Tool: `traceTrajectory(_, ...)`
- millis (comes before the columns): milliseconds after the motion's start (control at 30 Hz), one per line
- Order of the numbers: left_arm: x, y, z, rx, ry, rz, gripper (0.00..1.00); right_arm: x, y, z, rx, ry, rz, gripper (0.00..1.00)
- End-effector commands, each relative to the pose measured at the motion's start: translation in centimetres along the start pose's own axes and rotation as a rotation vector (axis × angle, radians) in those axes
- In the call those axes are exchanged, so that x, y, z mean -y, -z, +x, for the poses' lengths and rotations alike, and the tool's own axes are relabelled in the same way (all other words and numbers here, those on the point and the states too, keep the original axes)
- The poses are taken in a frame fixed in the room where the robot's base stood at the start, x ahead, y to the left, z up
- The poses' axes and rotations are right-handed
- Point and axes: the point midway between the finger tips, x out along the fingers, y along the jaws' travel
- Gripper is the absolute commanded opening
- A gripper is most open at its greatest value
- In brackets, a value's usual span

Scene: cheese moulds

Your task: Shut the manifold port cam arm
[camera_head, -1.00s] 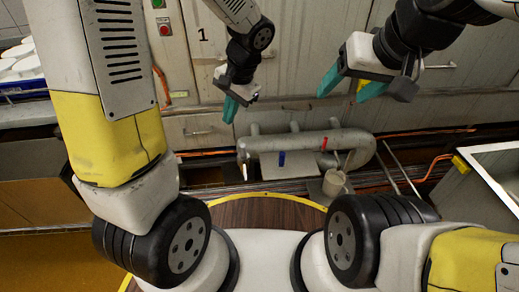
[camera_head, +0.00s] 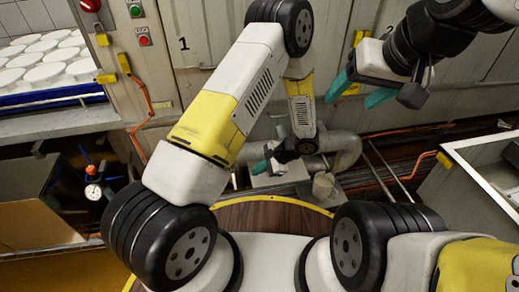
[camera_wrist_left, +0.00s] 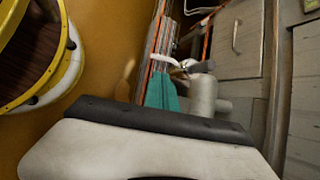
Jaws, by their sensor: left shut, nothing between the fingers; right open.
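The grey pipe manifold (camera_head: 345,143) lies low along the far wall, largely hidden behind my left arm in the head view. Its pipe end (camera_wrist_left: 203,95) shows in the left wrist view. A pale lever-like part (camera_wrist_left: 178,64) sits beside that end, just past my fingertips; I cannot tell whether it is the cam arm or whether they touch. My left gripper (camera_head: 260,166) is shut and empty at the manifold's left end; its teal fingers (camera_wrist_left: 162,93) also show in the wrist view. My right gripper (camera_head: 362,91) is open and empty, above and right of the manifold.
A pale cup-like vessel (camera_head: 323,185) stands below the manifold. A metal bin (camera_head: 480,165) is at the right. A blue-edged tray (camera_head: 50,97) of white rounds is at the upper left. A gauge (camera_head: 93,192) stands below it. Cabinet fronts back the manifold closely.

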Motion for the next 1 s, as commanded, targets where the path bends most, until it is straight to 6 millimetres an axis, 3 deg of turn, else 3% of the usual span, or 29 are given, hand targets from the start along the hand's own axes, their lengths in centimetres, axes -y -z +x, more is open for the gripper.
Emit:
traceTrajectory(300,-0.1,-0.1,7.1,0.003,-0.005,-0.001,0.0,0.0,0.0,0.0,0.0,0.0,0.0,0.66)
traceTrajectory(500,-0.1,-0.1,10.0,0.002,-0.004,-0.002,0.0,0.0,0.0,0.0,0.0,0.0,0.0,0.66)
traceTrajectory(700,0.0,0.0,11.1,0.0,-0.003,-0.002,0.0,0.0,0.0,0.0,0.0,0.0,0.0,0.66)
traceTrajectory(1000,0.0,0.0,11.1,0.0,-0.002,-0.002,0.0,0.0,0.0,0.0,0.0,0.0,0.0,0.66)
